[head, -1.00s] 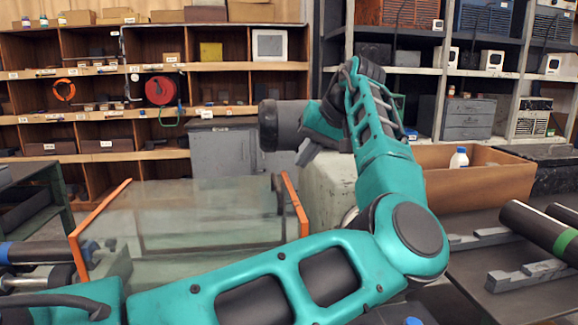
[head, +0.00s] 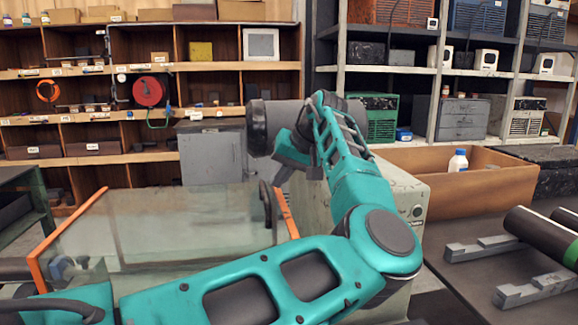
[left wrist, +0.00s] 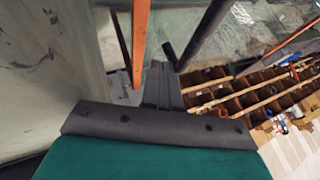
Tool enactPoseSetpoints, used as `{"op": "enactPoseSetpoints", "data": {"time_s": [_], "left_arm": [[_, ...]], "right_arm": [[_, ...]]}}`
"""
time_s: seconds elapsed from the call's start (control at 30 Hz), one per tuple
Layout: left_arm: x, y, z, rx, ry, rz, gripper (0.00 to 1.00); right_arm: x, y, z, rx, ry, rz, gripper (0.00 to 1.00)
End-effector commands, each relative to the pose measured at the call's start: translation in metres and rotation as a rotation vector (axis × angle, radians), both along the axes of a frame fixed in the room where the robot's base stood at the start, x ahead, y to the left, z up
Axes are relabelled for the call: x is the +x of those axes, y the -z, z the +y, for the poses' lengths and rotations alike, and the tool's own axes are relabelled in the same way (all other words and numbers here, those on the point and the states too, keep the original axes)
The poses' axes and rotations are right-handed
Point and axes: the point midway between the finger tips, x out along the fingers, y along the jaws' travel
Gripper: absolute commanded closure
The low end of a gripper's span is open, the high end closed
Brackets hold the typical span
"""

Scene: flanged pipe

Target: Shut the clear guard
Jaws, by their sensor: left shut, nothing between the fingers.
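The clear guard (head: 160,225) is a see-through panel with orange edges at the left of the head view. It slopes, and my left arm hides its lower front. A dark upright handle (head: 267,203) stands near its right orange edge. My left gripper (head: 288,158) is shut and empty, above and just right of that handle, pointing down. In the left wrist view, my left gripper's fingers (left wrist: 160,85) are beside an orange edge of the guard (left wrist: 140,40) and a dark bar (left wrist: 205,35). I cannot tell whether they touch. My right gripper is not in view.
A pale machine housing (head: 400,215) stands behind my left arm. Shelves (head: 80,130) line the back.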

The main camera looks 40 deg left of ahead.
Motion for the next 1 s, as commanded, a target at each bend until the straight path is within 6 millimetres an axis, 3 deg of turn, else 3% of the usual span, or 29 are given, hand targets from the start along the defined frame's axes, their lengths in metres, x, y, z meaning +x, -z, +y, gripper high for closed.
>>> {"op": "enactPoseSetpoints", "data": {"time_s": [0.2,0.67,0.87,1.0], "left_arm": [[0.0,0.015,0.012,0.0,0.0,0.0,1.0],[-0.002,0.016,0.014,0.001,0.0,0.001,1.0],[-0.019,0.014,0.027,0.002,-0.007,0.001,1.0],[-0.044,0.013,0.047,0.002,-0.012,0.003,1.0]], "right_arm": [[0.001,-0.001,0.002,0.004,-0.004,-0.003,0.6],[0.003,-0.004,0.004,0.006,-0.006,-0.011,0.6],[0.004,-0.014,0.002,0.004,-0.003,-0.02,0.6],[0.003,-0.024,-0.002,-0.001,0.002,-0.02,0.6]]}}
